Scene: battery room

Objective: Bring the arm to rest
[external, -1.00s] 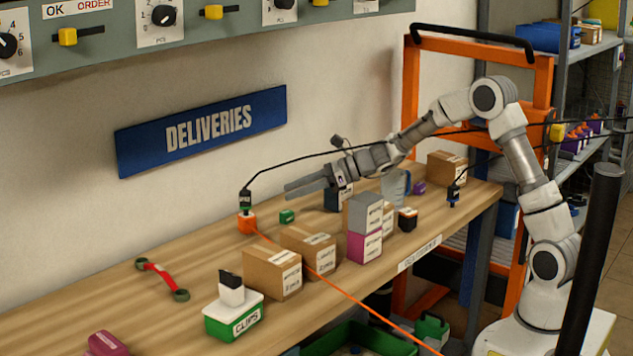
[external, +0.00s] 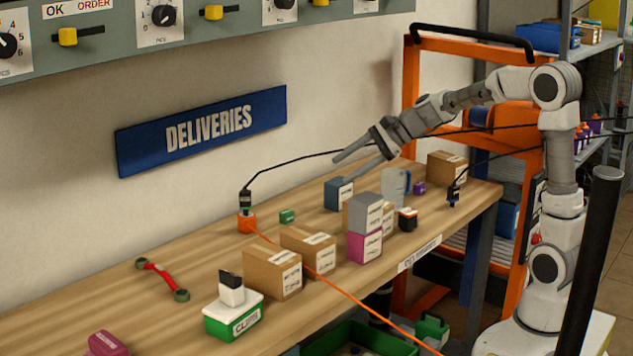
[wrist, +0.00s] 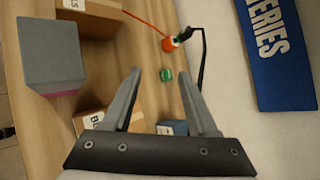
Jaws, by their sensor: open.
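My gripper (external: 361,166) is open and empty, held in the air above the far half of the wooden bench (external: 190,268). Its two fingers are spread apart, as the wrist view (wrist: 160,95) also shows. Below the fingers are a blue-grey box (external: 338,193) and a small green block (external: 287,216). The arm reaches from its base at the right, with its elbow bent high.
A grey box on a magenta box (external: 364,246), cardboard boxes (external: 272,272) and a clips container (external: 233,317) stand on the bench. An orange connector (external: 246,222) has a black cable. The deliveries sign (external: 201,131) hangs on the wall. An orange frame (external: 411,100) stands behind the arm.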

